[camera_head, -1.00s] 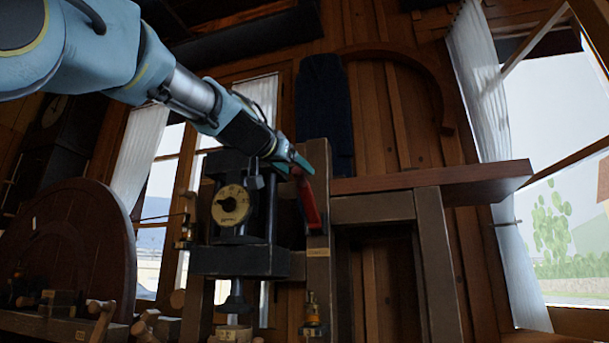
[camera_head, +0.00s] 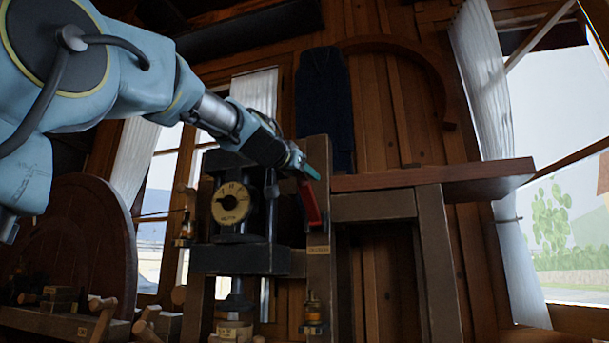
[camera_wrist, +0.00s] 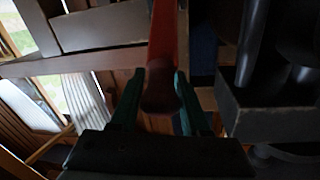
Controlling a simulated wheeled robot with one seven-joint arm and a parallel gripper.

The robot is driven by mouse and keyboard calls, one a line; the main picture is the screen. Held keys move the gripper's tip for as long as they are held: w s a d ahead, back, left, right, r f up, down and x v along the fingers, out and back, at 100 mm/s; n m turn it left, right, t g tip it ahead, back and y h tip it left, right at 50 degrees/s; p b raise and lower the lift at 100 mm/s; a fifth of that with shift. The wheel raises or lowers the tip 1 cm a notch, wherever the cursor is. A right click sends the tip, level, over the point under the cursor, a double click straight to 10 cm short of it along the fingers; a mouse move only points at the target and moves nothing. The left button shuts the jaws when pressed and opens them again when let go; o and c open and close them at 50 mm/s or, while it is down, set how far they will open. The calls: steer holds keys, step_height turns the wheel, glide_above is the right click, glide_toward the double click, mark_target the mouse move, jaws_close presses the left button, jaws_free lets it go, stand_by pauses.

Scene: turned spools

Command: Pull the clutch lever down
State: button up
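The red clutch lever (camera_head: 311,204) hangs at a slant beside the wooden post, above a small label (camera_head: 318,250). My gripper (camera_head: 307,172) is at the lever's upper end in the head view. In the wrist view my gripper's green fingers (camera_wrist: 160,78) stand on either side of the red lever (camera_wrist: 163,45), with its end between them. The fingers lie close against its sides and look shut on it. The lever's pivot is not clear in either view.
The black press (camera_head: 240,257) with a brass dial (camera_head: 231,202) stands just left of the lever. A wooden post (camera_head: 319,275) and a beam end (camera_head: 435,178) are close on the right. A small brass oiler (camera_head: 313,312) sits low on the post.

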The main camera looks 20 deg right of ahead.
jaws_close()
stand_by(1.0)
